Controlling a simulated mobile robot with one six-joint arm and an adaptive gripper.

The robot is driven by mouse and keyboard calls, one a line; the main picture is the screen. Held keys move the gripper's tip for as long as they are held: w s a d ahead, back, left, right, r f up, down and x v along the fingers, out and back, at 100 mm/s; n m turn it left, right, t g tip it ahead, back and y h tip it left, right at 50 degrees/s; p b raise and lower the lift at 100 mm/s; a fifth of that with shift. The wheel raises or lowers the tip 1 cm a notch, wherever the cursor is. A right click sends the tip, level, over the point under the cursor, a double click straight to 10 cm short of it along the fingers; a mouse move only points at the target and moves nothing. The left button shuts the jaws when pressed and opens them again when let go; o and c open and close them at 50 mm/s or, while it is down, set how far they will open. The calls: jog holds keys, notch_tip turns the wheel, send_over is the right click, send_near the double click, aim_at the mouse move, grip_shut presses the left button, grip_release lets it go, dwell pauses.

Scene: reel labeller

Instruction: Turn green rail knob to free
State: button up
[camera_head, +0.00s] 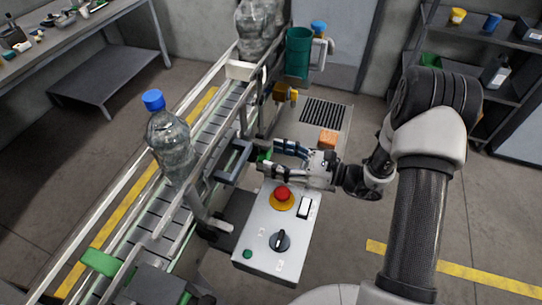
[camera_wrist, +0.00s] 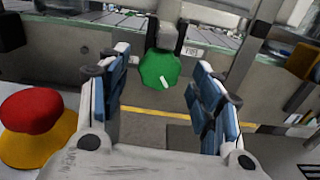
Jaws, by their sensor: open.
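The green rail knob (camera_wrist: 160,70) is an eight-sided knob with a short white mark, on a grey bracket at the conveyor's side. The mark sits low on its face, slanting down to the right. In the head view only a bit of the green knob (camera_head: 265,155) shows, by my fingertips. My gripper (camera_head: 271,157) is open and empty, pointing left at the conveyor. In the wrist view its blue-padded fingers (camera_wrist: 160,82) stand left and right of the knob, with a gap on both sides. I cannot tell whether the fingertips reach as far as the knob.
A control box (camera_head: 268,243) with a red stop button (camera_head: 283,194) and a black selector (camera_head: 280,240) lies just below my gripper. The conveyor (camera_head: 214,125) carries a bottle (camera_head: 170,140) with a blue cap. An orange block (camera_head: 328,139) is close behind my gripper.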

jog(key=shift+x, duration=1)
jog(key=c, duration=1.1)
